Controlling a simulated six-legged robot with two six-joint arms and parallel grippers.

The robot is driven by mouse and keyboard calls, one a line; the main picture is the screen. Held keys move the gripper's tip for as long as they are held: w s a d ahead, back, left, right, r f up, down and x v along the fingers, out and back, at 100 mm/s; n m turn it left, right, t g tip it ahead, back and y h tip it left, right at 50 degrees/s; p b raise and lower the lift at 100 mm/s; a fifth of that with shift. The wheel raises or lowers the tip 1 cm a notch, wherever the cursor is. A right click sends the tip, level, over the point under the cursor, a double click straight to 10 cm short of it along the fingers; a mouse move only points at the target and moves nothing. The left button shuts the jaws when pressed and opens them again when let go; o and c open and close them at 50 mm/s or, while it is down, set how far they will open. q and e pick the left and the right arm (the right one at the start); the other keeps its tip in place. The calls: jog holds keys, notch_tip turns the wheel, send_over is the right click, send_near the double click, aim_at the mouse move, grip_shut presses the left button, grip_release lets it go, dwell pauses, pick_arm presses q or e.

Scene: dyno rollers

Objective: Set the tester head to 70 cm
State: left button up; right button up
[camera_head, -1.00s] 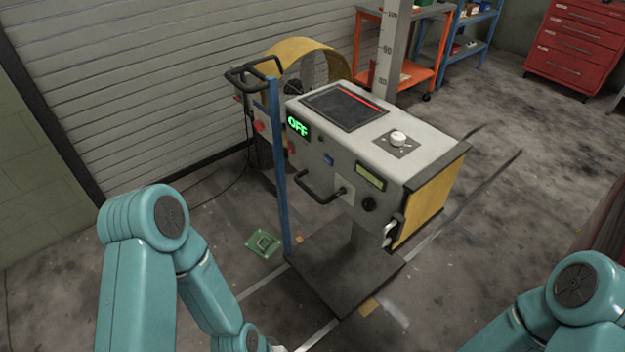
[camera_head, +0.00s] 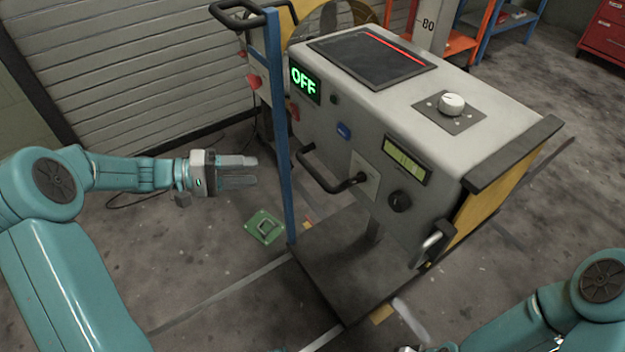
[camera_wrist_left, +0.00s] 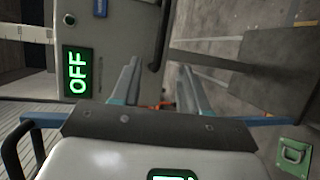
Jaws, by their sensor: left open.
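The tester head is a grey box (camera_head: 450,75) with a dark screen on top, a green OFF display (camera_head: 304,83) and a yellow right end. Behind it stands a pale scale column (camera_head: 430,25) with the mark 80 just above the head's back edge. A black bar handle (camera_head: 330,172), a small lit readout (camera_head: 407,160) and a black knob (camera_head: 400,201) are on the front. My left gripper (camera_head: 256,171) is open and empty, left of the blue post (camera_head: 278,140); its fingers (camera_wrist_left: 160,85) also show in the left wrist view.
The blue post stands between my left gripper and the head's front. A dark base plate (camera_head: 350,265) lies below the head. A green floor piece (camera_head: 265,227) lies near the post's foot. A white knob (camera_head: 452,103) sits on top of the head.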

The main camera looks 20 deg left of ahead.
aim_at(309, 172)
pick_arm(q)
jog(key=x, duration=1.4)
jog(key=shift+s+d+f+b, duration=0.1)
jog(key=shift+s+d+b, duration=0.1)
jog(key=shift+b, duration=0.15)
jog(key=shift+w+d+f, duration=0.2)
jog(key=shift+w+d, duration=0.2)
jog(key=shift+d, duration=0.1)
grip_shut()
